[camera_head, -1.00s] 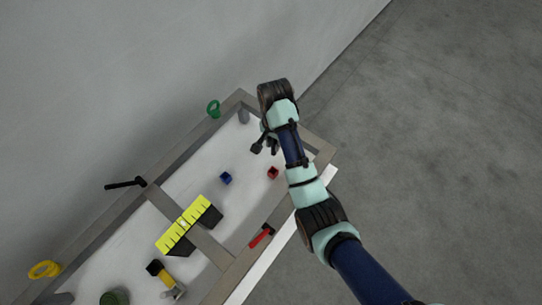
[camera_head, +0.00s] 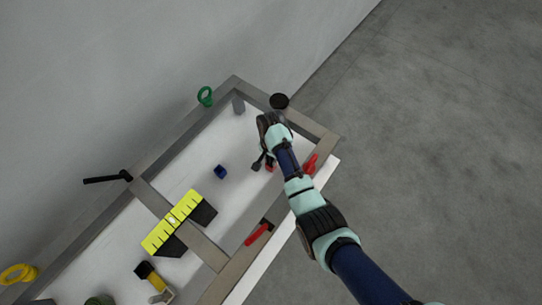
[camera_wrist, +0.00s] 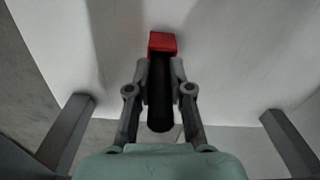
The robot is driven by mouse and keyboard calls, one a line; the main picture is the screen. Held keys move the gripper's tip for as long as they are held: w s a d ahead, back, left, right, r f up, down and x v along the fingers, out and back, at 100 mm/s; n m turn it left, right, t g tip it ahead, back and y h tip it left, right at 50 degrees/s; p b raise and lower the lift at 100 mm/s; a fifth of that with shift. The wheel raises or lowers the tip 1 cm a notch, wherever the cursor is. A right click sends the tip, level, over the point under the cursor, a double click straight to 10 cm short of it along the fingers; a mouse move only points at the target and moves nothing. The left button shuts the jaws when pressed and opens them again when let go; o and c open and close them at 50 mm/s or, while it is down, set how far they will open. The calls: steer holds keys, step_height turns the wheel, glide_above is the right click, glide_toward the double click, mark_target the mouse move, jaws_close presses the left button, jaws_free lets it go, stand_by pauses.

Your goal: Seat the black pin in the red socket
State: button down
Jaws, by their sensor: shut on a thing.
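The black pin (camera_wrist: 160,100) is between the two fingers of my gripper (camera_wrist: 160,80) in the wrist view, and the gripper is shut on it. The red socket (camera_wrist: 163,41) is a small red block just beyond the pin's far end. The pin's far end overlaps the socket's lower edge in this view; I cannot tell whether it is inside, touching or just above. In the head view my gripper (camera_head: 264,162) is right at the red socket (camera_head: 270,168), which is mostly hidden by the gripper and arm. The pin is not clear there.
A blue socket (camera_head: 220,171) stands left of my gripper on the white surface. A grey frame (camera_head: 318,128) borders the table. A yellow-and-black part (camera_head: 172,221), a red-handled tool (camera_head: 258,234) and a red item (camera_head: 310,163) lie around it. A grey peg (camera_head: 238,104) stands near the far corner.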

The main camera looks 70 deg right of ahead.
steer(key=shift+f, duration=0.15)
steer(key=c, duration=1.1)
jaws_free()
steer(key=shift+o, duration=0.2)
step_height(320, 180, up, 12)
steer(key=p, duration=0.2)
steer(key=shift+r+p, duration=0.2)
steer(key=shift+p, duration=0.15)
